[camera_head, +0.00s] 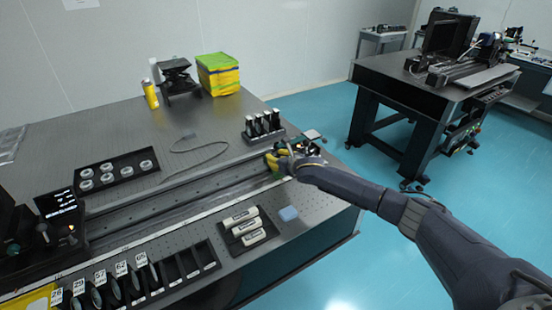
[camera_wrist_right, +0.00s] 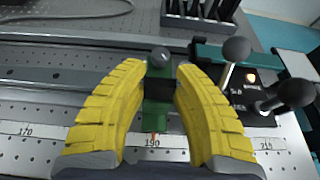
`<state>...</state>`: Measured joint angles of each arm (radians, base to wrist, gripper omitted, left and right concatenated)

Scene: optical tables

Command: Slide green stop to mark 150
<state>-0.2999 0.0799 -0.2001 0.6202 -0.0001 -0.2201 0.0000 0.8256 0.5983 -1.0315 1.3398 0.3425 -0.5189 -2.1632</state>
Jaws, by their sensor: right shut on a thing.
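The green stop (camera_wrist_right: 157,115) with a dark round knob (camera_wrist_right: 159,58) on top sits on the rail in the right wrist view. Its red pointer is at about 190 on the white scale (camera_wrist_right: 70,137), where 170 and a partly cut-off number near 210 also show. The yellow fingers of my right gripper (camera_wrist_right: 160,92) are shut on the stop, one on each side. In the head view my right gripper (camera_head: 276,162) is at the right end of the long rail (camera_head: 180,190), and hides most of the stop. My left gripper is out of view.
Beside the stop is a dark box (camera_wrist_right: 250,88) with ball-topped levers. A rack of dark posts (camera_head: 262,126) stands behind the rail. The rail left of the gripper looks clear.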

